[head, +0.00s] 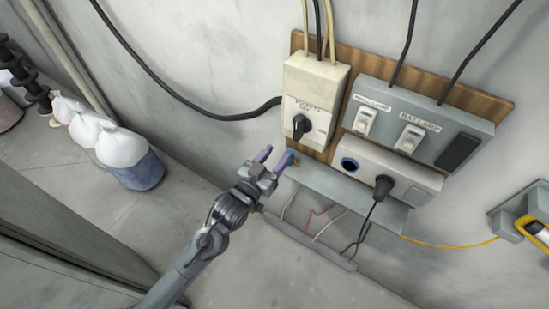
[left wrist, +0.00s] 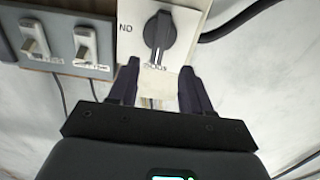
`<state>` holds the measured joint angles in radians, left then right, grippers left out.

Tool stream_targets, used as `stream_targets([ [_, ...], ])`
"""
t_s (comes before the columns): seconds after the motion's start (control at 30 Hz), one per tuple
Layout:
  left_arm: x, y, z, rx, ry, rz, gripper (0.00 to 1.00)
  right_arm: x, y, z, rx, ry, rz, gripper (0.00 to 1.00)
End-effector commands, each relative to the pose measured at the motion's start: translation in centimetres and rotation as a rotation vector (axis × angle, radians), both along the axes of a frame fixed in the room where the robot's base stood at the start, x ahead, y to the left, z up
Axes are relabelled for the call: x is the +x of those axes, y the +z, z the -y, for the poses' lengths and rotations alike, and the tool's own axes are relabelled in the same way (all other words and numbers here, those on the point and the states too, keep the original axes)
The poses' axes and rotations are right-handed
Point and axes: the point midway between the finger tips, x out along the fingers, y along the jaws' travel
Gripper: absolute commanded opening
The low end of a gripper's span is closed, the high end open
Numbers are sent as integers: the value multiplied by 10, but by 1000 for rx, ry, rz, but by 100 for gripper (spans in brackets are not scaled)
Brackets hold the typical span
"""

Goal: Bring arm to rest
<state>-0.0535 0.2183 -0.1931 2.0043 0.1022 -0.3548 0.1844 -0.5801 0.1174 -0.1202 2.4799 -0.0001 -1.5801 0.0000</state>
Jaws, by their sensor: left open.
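My left arm reaches up from the bottom of the head view. Its gripper (head: 276,157) is open, with two purple fingers and nothing between them. It is just below and left of a cream switch box (head: 313,82) with a black rotary knob (head: 301,126). In the left wrist view the open fingers (left wrist: 157,85) point toward the box, and the knob (left wrist: 158,35) shows beyond them, upright. The fingers appear apart from the knob. My right gripper is not in view.
A grey panel (head: 477,125) with two toggle switches and a socket box (head: 345,163) with a black plug (head: 382,187) are to the right. Cables hang below, near a grey ledge (head: 330,192). A yellow device (head: 536,232) is far right. White sacks (head: 120,146) stand left on open floor.

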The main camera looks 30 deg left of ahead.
Motion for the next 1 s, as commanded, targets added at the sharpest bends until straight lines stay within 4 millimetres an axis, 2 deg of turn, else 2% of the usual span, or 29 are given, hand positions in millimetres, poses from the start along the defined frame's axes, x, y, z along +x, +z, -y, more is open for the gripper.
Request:
stream_targets([
  [0.4,-1,0,0,0,0,-1,49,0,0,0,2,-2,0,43],
  [0.57,-11,-11,1,-3,0,-41,49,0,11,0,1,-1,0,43],
  [0.67,-29,-24,1,-13,3,-97,49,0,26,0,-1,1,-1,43],
  [0.77,-58,-27,4,-34,5,-157,49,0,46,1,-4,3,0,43],
  [0.87,-100,-32,5,-40,14,-306,49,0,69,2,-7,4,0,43],
  [0.9,-120,-35,5,-34,18,-390,49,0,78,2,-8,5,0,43],
  [1.0,-165,-43,5,-2,21,-593,49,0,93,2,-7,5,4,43],
])
